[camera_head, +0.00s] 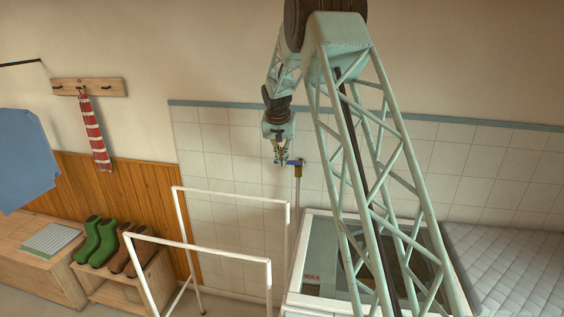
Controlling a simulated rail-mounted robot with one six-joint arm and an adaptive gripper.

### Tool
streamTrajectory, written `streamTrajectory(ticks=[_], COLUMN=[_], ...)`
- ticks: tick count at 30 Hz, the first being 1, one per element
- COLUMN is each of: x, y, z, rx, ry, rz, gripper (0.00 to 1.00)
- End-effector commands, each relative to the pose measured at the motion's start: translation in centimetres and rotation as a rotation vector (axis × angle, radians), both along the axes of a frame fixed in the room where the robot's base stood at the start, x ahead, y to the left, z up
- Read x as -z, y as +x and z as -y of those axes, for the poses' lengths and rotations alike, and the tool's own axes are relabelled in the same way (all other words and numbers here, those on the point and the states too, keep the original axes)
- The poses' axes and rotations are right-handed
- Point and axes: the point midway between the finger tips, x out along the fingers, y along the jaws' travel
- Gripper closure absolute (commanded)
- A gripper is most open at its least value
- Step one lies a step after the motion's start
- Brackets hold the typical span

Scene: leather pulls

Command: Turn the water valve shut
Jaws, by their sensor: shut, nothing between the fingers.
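The water valve (298,170) sits on top of a thin vertical pipe in front of the white tiled wall. It looks brass coloured, with a small blue handle (293,162) that points to the left. My gripper (281,162) hangs down from my arm just left of the valve. Its fingers are shut with nothing between them. The fingertips are close to the handle's left end; I cannot tell whether they touch it. My arm's lattice link covers part of the wall and basin to the right.
A white-rimmed basin (296,283) marked MAX stands below the valve. A white rail frame (230,198) stands in front left. A quilted grey pad (515,270) lies right. Green boots (97,238), brown boots, benches and a striped scarf (94,135) are far left.

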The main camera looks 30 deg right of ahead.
Motion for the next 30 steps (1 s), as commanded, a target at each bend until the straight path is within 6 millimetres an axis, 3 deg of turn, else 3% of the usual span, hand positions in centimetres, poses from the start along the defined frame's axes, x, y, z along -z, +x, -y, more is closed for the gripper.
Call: streamTrajectory(ticks=[10, 30], x=[0.0, 0.2], y=[1.3, 0.4], z=[0.7, 0.5], rx=[0.001, 0.000], ry=[0.000, 0.000], rz=[0.001, -0.002], gripper=[1.00, 1.00])
